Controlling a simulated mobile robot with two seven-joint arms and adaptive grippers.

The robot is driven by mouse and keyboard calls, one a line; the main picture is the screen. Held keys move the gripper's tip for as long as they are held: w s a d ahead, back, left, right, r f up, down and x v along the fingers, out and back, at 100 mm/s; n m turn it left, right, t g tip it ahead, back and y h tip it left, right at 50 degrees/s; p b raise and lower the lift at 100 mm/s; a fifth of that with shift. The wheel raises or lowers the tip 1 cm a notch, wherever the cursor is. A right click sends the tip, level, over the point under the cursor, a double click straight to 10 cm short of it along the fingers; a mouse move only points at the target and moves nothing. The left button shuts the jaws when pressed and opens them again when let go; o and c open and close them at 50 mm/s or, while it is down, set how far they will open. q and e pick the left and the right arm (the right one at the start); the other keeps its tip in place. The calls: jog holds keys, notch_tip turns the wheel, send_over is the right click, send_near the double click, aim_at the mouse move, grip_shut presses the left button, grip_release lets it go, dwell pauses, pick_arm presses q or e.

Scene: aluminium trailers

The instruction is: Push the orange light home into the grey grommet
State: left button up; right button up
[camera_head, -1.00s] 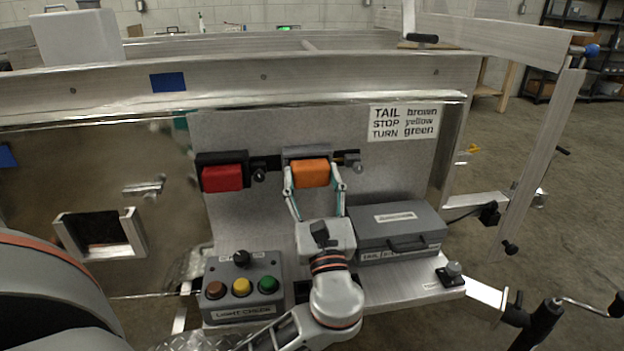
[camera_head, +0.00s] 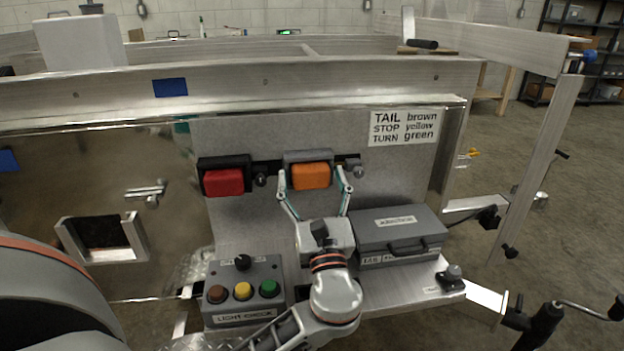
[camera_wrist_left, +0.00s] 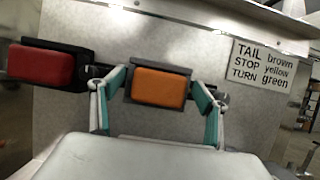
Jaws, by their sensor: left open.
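The orange light (camera_head: 311,176) sits at the grey grommet (camera_head: 307,155) on the upright metal panel; the grommet's rim shows along its top. I cannot tell how deep the light is seated. My left gripper (camera_head: 313,183) is open, its fingers to either side of the light and apart from it. In the left wrist view, the orange light (camera_wrist_left: 159,87) lies between the spread teal-padded fingertips (camera_wrist_left: 160,92), with the grey grommet (camera_wrist_left: 160,68) edge above it. My right gripper is not in view.
A red light (camera_head: 223,182) in a black grommet is to the left. Below are a light-check box (camera_head: 243,290) with coloured buttons and a grey case (camera_head: 398,236) right of my gripper. A wiring label (camera_head: 403,127) is on the panel.

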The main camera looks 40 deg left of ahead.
pick_arm(q)
jog(key=v, duration=1.2)
dwell(0.4)
